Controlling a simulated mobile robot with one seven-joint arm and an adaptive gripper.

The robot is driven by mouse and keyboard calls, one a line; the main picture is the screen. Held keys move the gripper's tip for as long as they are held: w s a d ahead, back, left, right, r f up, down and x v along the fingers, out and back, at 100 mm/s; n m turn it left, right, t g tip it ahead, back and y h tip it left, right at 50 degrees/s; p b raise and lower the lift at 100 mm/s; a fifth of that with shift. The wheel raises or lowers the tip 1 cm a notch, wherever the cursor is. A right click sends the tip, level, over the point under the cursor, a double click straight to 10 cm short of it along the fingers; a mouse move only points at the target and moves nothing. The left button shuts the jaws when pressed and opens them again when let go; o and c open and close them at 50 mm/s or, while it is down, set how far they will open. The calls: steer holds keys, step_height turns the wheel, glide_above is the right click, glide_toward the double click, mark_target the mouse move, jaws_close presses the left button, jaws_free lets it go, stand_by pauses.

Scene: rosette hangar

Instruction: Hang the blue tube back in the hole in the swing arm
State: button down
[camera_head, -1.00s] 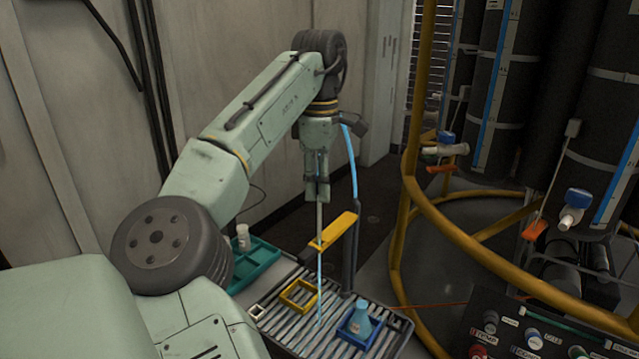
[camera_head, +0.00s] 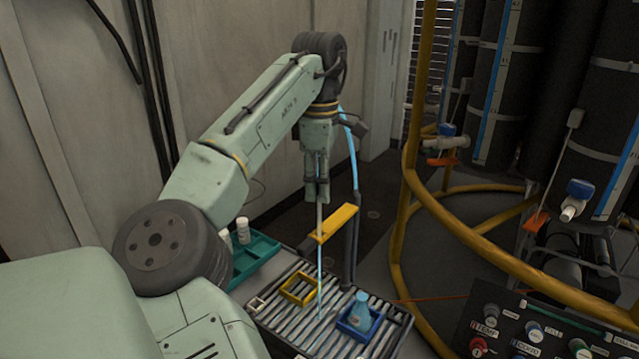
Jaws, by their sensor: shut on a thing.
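My gripper (camera_head: 316,190) points down and is shut on the upper, whitish end of a thin tube. The blue tube (camera_head: 319,268) hangs almost straight down from the jaws, past the left end of the yellow swing arm (camera_head: 334,223), toward the slatted grate. The swing arm sits on a dark upright post (camera_head: 351,262). The tube overlaps the arm's left end in this view. I cannot tell whether it is in the hole or in front of it; the hole itself is not visible. A blue hose (camera_head: 352,155) curves behind my gripper toward the post.
On the slatted grate (camera_head: 282,325) are a yellow square frame (camera_head: 300,289) and a blue holder (camera_head: 352,329) with a light-blue bottle (camera_head: 361,308). A teal tray (camera_head: 258,252) with white bottles is left. Yellow rails (camera_head: 398,250) and a control panel (camera_head: 535,330) are right.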

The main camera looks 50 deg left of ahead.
mark_target(320, 223)
steer(key=shift+f+b, duration=0.9)
steer(key=shift+f, duration=1.25)
steer(key=shift+f+b, duration=0.85)
steer(key=shift+f, duration=1.45)
steer(key=c, duration=1.3)
jaws_free()
steer(key=shift+f, duration=0.15)
steer(key=shift+c, duration=0.2)
steer(key=o, duration=0.6)
